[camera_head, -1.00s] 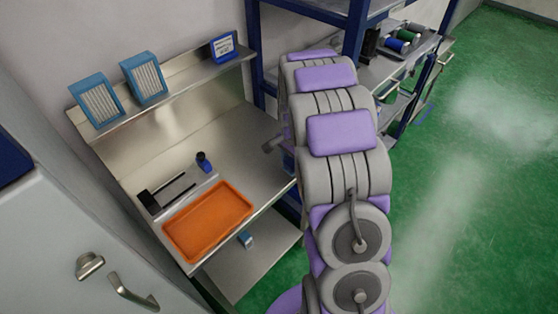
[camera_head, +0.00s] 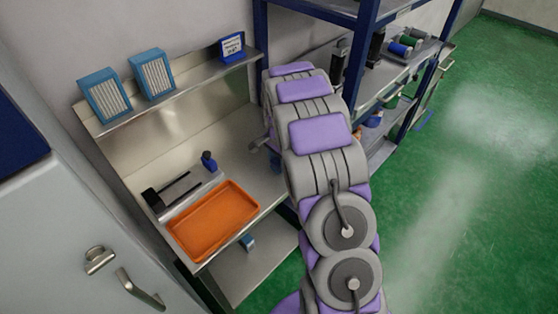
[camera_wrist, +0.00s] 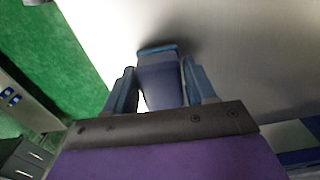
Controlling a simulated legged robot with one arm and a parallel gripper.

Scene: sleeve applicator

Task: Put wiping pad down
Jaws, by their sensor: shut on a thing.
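My gripper (camera_wrist: 158,68) shows in the wrist view, with its two blue fingers on either side of a dark blue block with a lighter blue edge, which I take for the wiping pad (camera_wrist: 161,82). The gripper is shut on it. A pale grey surface lies beyond it, and I cannot tell whether the pad touches it. In the head view my arm hides most of the gripper, and the pad cannot be made out. The steel bench (camera_head: 238,170) stands left of my arm, with an orange tray (camera_head: 212,220) at its front.
A black tool (camera_head: 168,188) and a small blue bottle (camera_head: 208,160) are behind the tray. An upper shelf (camera_head: 190,82) holds blue-framed boxes (camera_head: 153,74). A blue-posted rack (camera_head: 362,50) stands right of the bench. A grey cabinet (camera_head: 85,225) is at left. Green floor at right is clear.

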